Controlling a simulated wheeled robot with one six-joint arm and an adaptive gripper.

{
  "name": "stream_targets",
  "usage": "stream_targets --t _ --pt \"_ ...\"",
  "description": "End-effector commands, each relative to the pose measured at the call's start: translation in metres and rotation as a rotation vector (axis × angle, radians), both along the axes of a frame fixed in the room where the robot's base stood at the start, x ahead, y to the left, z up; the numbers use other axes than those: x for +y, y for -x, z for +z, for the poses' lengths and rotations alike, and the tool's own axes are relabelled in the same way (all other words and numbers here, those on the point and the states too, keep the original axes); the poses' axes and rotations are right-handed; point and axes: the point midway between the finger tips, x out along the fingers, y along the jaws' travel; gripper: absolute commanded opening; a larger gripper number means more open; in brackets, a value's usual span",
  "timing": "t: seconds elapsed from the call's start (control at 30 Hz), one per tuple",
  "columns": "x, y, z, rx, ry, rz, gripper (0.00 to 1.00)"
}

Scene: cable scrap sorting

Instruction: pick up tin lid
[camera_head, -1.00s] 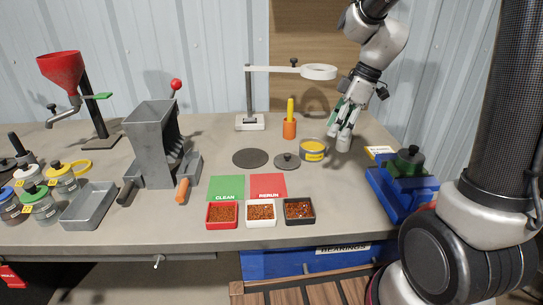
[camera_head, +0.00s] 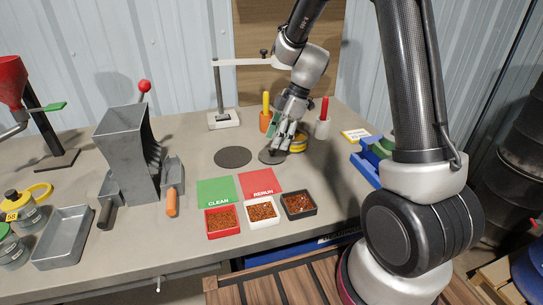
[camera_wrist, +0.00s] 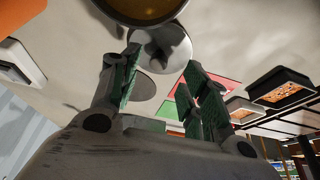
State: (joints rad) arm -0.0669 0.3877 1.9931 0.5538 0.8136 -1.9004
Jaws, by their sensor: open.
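The tin lid (camera_head: 265,158) is a grey disc lying on the bench, partly hidden behind my fingers. In the wrist view the lid (camera_wrist: 172,50) shows its knob between and beyond my fingertips. My gripper (camera_head: 281,143) is open with green-padded fingers, low over the lid; the wrist view shows the fingers (camera_wrist: 162,68) apart with nothing between the pads. I cannot tell whether the fingers touch the lid. The yellow-banded tin (camera_head: 298,144) stands just right of the lid, close to my fingers.
A dark round mat (camera_head: 233,157) lies left of the lid. An orange holder (camera_head: 265,122) and a red-handled tool (camera_head: 324,108) stand behind. Green (camera_head: 216,190) and red (camera_head: 259,183) cards and several scrap trays (camera_head: 222,234) lie in front.

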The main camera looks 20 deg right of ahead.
Motion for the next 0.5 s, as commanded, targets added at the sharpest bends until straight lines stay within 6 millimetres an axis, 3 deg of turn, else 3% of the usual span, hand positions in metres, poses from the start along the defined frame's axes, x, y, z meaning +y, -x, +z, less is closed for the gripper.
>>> stream_targets --t 0.2,0.43,0.5 --pt "0.013 -0.002 -0.030 0.003 0.001 0.001 0.45" --pt "0.014 -0.003 -0.032 0.000 0.001 0.000 0.45" --pt "0.014 -0.003 -0.032 0.000 0.001 0.000 0.33"
